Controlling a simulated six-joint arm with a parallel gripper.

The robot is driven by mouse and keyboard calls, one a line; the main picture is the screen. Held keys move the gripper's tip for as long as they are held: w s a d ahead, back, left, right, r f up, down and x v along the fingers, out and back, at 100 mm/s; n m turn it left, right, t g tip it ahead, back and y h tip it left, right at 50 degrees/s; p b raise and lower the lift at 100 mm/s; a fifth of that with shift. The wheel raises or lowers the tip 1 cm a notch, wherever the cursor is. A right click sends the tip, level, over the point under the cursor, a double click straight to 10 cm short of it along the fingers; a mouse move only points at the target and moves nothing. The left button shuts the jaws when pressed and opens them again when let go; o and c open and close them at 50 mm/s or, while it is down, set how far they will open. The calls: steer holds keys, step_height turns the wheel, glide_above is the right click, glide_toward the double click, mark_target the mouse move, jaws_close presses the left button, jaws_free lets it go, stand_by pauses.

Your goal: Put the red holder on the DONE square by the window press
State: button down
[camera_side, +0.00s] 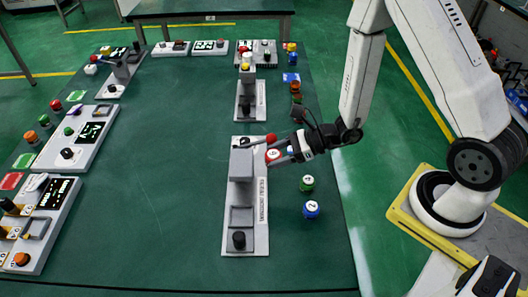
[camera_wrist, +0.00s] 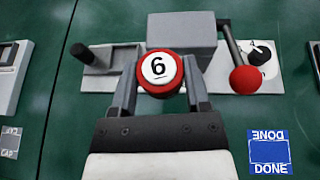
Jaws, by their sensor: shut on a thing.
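The red holder (camera_wrist: 158,70), a round piece with a white top marked 6, sits between the fingers of my gripper (camera_wrist: 160,92) in the wrist view. In the side view the red holder (camera_side: 273,155) is at the tip of my gripper (camera_side: 280,152), beside the grey block of the near press (camera_side: 240,215). The press has a grey block, a dark knob and a lever with a red ball (camera_wrist: 245,79). The blue DONE square (camera_wrist: 269,152) lies on the table at the lower right of the wrist view; the holder is apart from it.
A green holder (camera_side: 307,183) and a blue holder (camera_side: 312,209) stand right of the press. Panels with knobs line the left side. The table's middle is clear.

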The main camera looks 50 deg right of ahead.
steer(key=s+d+m+t+h, duration=0.1)
steer(key=s+d, duration=0.2)
steer(key=d, duration=0.5)
steer(key=s+d+r+m+t+h, duration=0.1)
steer(key=s+d, duration=0.3)
steer(key=d, duration=0.3)
steer(key=shift+s+d+m, duration=0.3)
steer(key=shift+d+m, duration=0.1)
steer(key=shift+w, duration=0.1)
steer(key=w+d+f, duration=0.1)
steer(key=w+f, duration=0.1)
steer(key=w, duration=0.2)
steer(key=w+f, duration=0.3)
steer(key=w, duration=0.1)
steer(key=w+d+f, duration=0.1)
steer(key=w+f, duration=0.2)
steer(key=w, duration=0.1)
steer(key=shift+w+d+f, duration=0.1)
steer(key=shift+d+f, duration=0.05)
steer(key=shift+d, duration=0.2)
steer(key=shift+w+d+f, duration=0.1)
steer(key=shift+w+f, duration=0.3)
